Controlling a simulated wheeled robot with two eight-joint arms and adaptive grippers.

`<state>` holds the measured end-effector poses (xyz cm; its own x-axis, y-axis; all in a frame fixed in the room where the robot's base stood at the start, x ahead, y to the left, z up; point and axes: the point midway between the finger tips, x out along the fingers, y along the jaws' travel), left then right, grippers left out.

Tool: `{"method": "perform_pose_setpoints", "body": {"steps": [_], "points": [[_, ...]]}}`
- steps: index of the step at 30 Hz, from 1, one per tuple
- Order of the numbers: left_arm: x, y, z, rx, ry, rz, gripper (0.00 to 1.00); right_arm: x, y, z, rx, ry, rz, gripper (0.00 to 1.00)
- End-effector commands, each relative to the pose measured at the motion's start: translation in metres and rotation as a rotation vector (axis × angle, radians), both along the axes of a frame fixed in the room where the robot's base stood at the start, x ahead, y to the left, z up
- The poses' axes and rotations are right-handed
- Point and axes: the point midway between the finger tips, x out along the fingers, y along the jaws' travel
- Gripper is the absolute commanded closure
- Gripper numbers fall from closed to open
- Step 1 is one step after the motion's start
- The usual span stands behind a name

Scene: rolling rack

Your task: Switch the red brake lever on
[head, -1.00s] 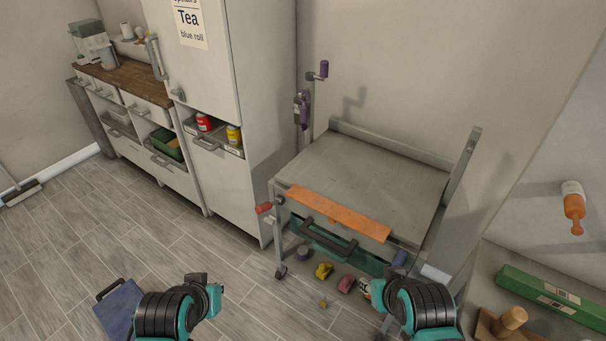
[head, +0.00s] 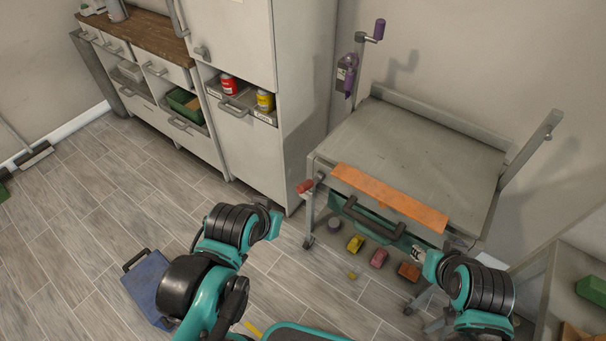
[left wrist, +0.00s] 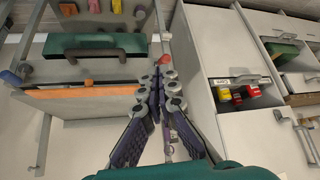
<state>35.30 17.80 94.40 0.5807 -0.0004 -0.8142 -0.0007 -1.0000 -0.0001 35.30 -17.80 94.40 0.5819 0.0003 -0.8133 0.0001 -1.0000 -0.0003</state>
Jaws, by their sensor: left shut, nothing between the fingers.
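The red brake lever (head: 305,186) sticks out at the left front corner of the rolling rack (head: 410,150). It also shows in the left wrist view (left wrist: 165,59), just beyond the fingertips of my left gripper (left wrist: 160,76). Those fingers are shut and empty; whether they touch the lever cannot be told. In the head view my left arm ends a little below and left of the lever, and its fingers cannot be made out. My right arm is at the lower right by the rack, with its gripper not visible.
An orange strip (head: 390,196) and a dark handle (head: 372,218) run along the rack's front. A purple crank (head: 376,32) rises behind it. A cabinet (head: 265,70) stands close on the left. A blue case (head: 150,288) lies on the floor.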

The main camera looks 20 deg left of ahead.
Motion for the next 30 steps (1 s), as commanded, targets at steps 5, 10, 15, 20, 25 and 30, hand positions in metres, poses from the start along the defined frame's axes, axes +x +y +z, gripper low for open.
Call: {"method": "perform_pose_setpoints", "body": {"steps": [5,10,15,20,25,30], "points": [[0.02,0.001,0.018,-0.009,0.032,-0.01,1.0,0.0,0.0,0.012,0.0,0.0,0.0,0.6],[0.068,0.003,0.043,-0.035,0.106,-0.045,1.0,0.0,0.0,0.035,0.0,0.0,0.0,0.6],[0.126,0.01,0.048,-0.075,0.183,-0.096,1.0,0.0,0.0,0.057,0.0,0.0,0.0,0.6],[0.179,0.019,0.034,-0.12,0.242,-0.156,1.0,0.0,0.0,0.078,0.0,0.0,0.0,0.6],[0.219,0.03,0.007,-0.164,0.286,-0.215,1.0,0.0,0.0,0.094,0.0,0.0,0.0,0.6],[0.238,0.037,-0.016,-0.191,0.307,-0.253,1.0,0.0,0.0,0.102,0.0,0.0,0.0,0.6]]}}
